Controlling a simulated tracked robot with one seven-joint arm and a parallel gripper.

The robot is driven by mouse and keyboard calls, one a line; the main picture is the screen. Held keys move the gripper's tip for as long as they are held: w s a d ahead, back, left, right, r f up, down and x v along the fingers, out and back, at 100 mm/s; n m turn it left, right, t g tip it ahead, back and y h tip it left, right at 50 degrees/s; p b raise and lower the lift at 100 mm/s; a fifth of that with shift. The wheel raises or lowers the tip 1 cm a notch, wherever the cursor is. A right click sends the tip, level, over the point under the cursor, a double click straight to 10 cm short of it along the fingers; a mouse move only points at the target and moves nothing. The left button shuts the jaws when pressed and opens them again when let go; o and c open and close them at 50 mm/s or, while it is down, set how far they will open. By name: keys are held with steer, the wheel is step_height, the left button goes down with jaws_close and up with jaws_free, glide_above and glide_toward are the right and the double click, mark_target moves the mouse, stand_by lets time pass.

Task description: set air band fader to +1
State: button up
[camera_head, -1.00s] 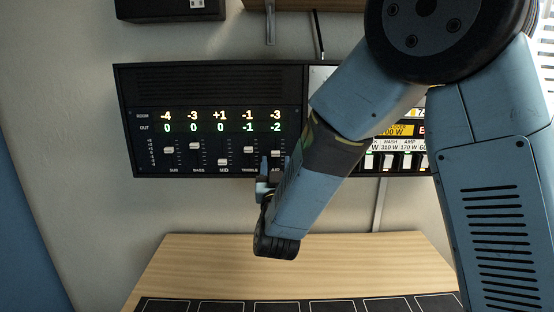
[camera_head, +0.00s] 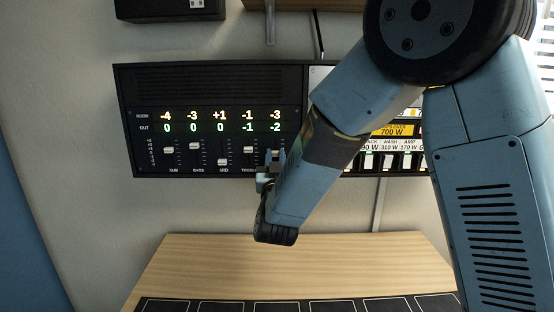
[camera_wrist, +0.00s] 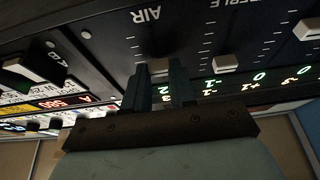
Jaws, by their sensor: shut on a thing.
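The black mixer panel (camera_head: 215,90) hangs on the wall with a row of faders labelled SUB, BASS, MID, TREBLE and AIR. In the wrist view the AIR label (camera_wrist: 150,15) and slot scale show just beyond my fingertips (camera_wrist: 160,74). The AIR fader cap (camera_wrist: 159,66) sits between the two fingers, shut on it; its exact scale mark is hard to read.
The treble fader cap (camera_head: 249,149) is close beside my gripper on the left, its display at -1. A power panel (camera_head: 395,132) with white switches adjoins on the right, partly behind my arm. A wooden desk (camera_head: 300,265) lies below.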

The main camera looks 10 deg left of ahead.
jaws_close()
steer(key=shift+r, duration=0.6)
steer(key=o, duration=0.7)
jaws_free()
steer(key=v, duration=1.4)
